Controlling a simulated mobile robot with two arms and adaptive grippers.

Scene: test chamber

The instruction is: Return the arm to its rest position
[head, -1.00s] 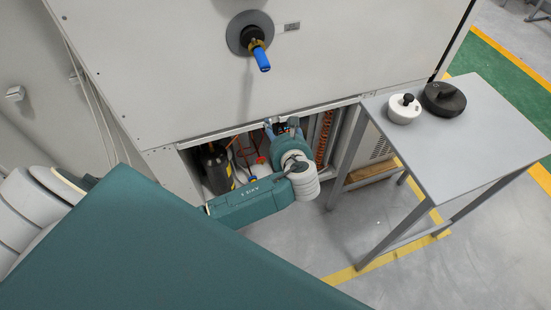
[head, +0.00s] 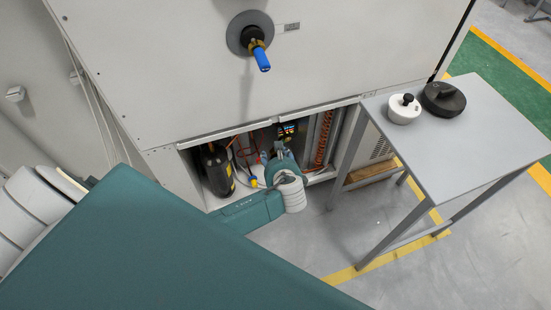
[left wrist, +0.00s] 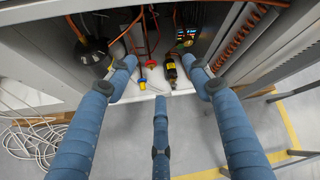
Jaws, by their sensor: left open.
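My left arm (head: 245,212) reaches from the left to the open lower bay of the grey cabinet. My left gripper (head: 272,156) is at the bay's opening, pointing inward, and its hand partly hides the inside. In the left wrist view its three blue fingers (left wrist: 160,82) are spread apart with nothing between them. Beyond the fingertips stand a black cylinder (left wrist: 92,52), a small dark part with a yellow label (left wrist: 171,72) and thin pipes with yellow and red fittings. My right gripper is not in view.
The cabinet front (head: 160,75) carries a blue-handled valve (head: 262,60) above the bay. A grey table (head: 470,150) at the right holds a white round item (head: 403,112) and a black one (head: 443,98). A white cable coil (left wrist: 38,140) lies on the floor. Floor between arm and table is clear.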

